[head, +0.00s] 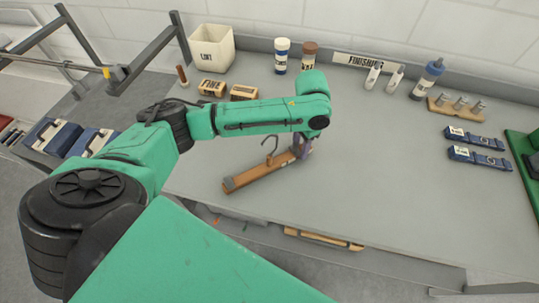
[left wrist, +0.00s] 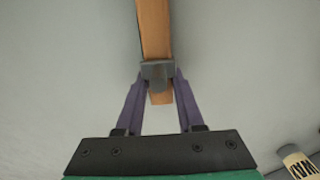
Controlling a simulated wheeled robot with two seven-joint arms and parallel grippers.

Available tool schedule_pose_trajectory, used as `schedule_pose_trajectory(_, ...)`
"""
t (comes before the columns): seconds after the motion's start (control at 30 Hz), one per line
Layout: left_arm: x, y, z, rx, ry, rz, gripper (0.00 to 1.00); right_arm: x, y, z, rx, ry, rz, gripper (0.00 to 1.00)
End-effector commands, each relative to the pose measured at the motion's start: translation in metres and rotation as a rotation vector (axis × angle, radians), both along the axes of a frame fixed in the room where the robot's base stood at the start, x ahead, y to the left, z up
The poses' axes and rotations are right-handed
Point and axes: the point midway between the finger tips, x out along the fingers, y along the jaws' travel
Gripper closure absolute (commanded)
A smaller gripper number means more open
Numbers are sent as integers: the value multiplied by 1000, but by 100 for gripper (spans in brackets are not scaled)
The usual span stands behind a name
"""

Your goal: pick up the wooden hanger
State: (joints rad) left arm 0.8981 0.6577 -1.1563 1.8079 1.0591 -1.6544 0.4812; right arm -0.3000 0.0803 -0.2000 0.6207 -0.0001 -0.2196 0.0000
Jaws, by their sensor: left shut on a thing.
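The wooden hanger (head: 258,173) is a brown bar with a dark metal hook, on or just above the grey worktop near the middle of the head view. My left gripper (head: 305,148) is at the hanger's right end, partly hidden by my green wrist. In the left wrist view the left gripper's purple fingers (left wrist: 159,88) are shut on the hanger (left wrist: 155,30), close to its end, at a grey piece around the bar. Whether the hanger touches the worktop is not clear. My right gripper is not in view.
The worktop (head: 370,190) is clear to the right of the hanger. Behind stand a LINT bin (head: 212,47), two brush-like blocks (head: 244,92), and several bottles, including a blue one (head: 427,78). Blue straps (head: 478,157) lie at the right. A dark metal frame (head: 148,55) rises at the upper left.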

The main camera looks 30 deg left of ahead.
Motion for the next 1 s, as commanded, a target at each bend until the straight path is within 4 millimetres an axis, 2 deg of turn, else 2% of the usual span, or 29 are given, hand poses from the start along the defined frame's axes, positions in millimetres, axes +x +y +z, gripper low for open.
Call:
schedule_pose_trajectory(0.27, 1, 0, 4, 0, -1, 0, 100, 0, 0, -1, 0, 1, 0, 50)
schedule_pose_trajectory(0.43, 1, 0, 27, -2, -5, -1, 100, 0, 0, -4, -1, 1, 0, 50)
schedule_pose_trajectory(0.57, 2, -1, 65, -2, -8, -1, 100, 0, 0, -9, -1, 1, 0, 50)
schedule_pose_trajectory(0.7, 2, -1, 120, -3, -10, -2, 100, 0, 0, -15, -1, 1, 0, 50)
schedule_pose_trajectory(0.8, 2, 1, 160, 2, -9, 1, 100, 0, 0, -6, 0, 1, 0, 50)
schedule_pose_trajectory(0.9, 1, 1, 184, 1, -5, 2, 100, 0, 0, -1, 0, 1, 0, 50)
schedule_pose_trajectory(1.0, 1, 0, 197, 1, -3, 1, 100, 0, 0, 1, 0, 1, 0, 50)
